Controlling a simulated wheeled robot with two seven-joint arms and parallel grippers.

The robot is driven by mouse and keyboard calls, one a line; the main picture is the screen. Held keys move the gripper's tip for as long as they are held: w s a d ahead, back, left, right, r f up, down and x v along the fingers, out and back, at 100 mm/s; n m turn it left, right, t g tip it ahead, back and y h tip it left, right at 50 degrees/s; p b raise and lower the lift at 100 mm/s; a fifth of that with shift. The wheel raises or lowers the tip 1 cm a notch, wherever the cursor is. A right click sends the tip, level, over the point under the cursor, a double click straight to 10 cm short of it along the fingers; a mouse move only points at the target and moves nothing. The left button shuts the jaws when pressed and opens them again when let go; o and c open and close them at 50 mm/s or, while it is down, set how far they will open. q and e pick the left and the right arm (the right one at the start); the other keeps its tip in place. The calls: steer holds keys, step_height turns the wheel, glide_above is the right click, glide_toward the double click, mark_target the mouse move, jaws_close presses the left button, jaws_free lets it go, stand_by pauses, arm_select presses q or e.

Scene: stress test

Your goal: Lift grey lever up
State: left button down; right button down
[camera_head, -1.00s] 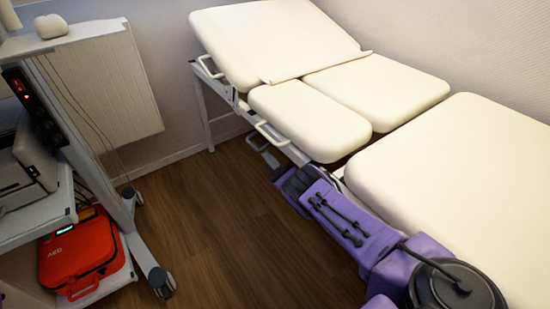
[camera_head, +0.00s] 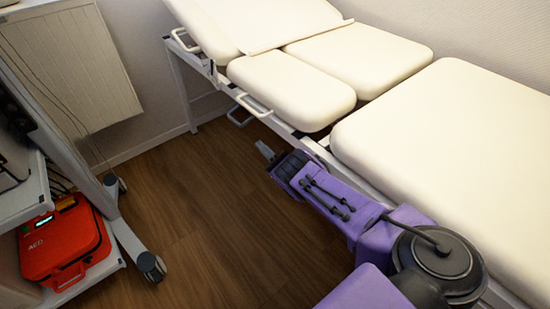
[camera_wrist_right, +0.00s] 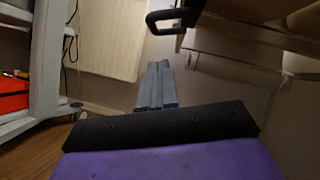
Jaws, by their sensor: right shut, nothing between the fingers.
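The cream examination table (camera_head: 290,88) has several loop handles along its frame. A pale loop handle (camera_head: 253,106) sits beside the middle cushion, and a greyer loop lever (camera_head: 237,119) hangs just below it. My right gripper (camera_head: 264,150) is shut and empty, below and slightly right of these loops, apart from them. In the right wrist view its closed fingers (camera_wrist_right: 157,87) point forward, and a dark-looking loop (camera_wrist_right: 172,22) is above and beyond their tips. I cannot tell which of the loops this is. My left gripper is not in view.
A cart (camera_head: 112,215) on casters with a red AED case (camera_head: 65,243) stands at the left. A radiator (camera_head: 75,65) is on the wall. The wooden floor between cart and table is clear. My right arm lies close along the table's side.

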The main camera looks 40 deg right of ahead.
steer(key=p+v, duration=0.1)
steer(key=v, duration=0.6)
steer(key=shift+r, duration=0.2)
steer(key=shift+a, duration=0.1)
